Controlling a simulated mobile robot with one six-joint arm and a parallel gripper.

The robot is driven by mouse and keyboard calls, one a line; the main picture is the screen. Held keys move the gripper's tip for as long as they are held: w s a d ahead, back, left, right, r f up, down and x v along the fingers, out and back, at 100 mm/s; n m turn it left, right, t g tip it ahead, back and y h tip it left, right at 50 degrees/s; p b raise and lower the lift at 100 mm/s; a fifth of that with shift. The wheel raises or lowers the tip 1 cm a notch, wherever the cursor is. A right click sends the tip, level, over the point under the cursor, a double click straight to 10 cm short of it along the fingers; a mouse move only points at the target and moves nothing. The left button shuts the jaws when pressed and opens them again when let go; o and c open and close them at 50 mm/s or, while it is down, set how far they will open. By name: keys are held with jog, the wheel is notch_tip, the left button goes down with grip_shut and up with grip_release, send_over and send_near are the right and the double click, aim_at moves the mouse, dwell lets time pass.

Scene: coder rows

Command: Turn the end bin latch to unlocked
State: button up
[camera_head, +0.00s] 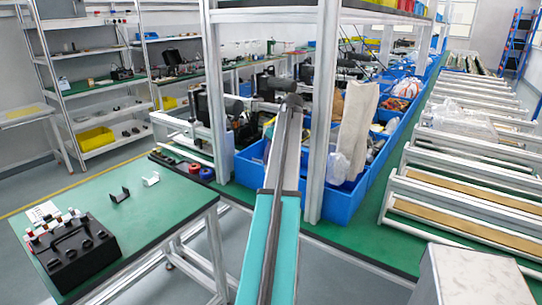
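A blue bin (345,207) stands at the near end of a row of blue bins on the long green bench. A tall beige piece (356,120) and a clear plastic bag (334,168) stick up out of it. A metal upright stands in front of the bin and covers part of its face. I cannot make out a latch on this end bin, nor whether one is locked. My gripper does not show in this view.
A green table (150,222) at the left holds a black box (78,252) with several knobs, a dark bracket (119,195) and a white bracket (151,179). Metal frames (470,190) fill the right side. Open floor shows at the left, behind the table.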

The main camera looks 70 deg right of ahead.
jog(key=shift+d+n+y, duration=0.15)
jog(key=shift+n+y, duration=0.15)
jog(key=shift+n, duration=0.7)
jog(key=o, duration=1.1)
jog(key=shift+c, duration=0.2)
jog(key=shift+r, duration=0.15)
